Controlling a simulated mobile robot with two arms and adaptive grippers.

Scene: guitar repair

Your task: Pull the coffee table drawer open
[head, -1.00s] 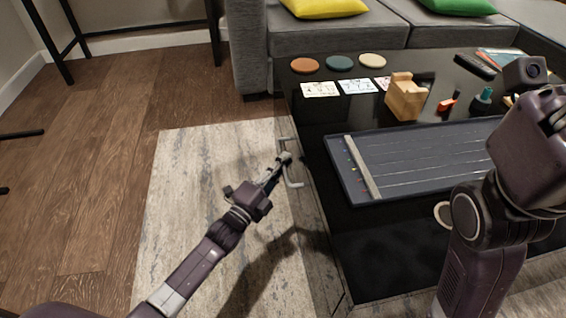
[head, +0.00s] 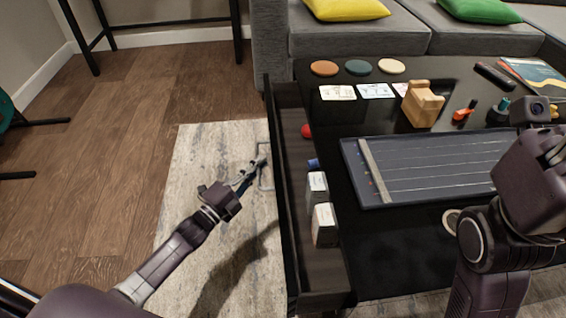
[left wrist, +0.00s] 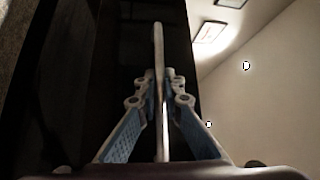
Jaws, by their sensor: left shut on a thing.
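The black coffee table (head: 400,245) stands right of centre in the head view. Its drawer (head: 290,240) is pulled out on the left side, so the inside shows. In it lie a red round thing (head: 306,131), a blue thing (head: 313,163) and two white boxes (head: 318,185) (head: 325,224). My left gripper (head: 258,166) is shut on the drawer handle (head: 266,178), a pale bar on the drawer's left face. In the left wrist view the bar (left wrist: 158,45) runs between the fingers (left wrist: 160,95). My right arm is at the right; its fingertips are not clearly visible.
On the table lie a dark tray with strings (head: 430,165), a wooden block holder (head: 422,105), several coasters (head: 358,67), cards (head: 375,91) and small bottles (head: 498,110). A grey sofa (head: 350,42) stands behind. The rug (head: 200,160) left of the drawer is clear.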

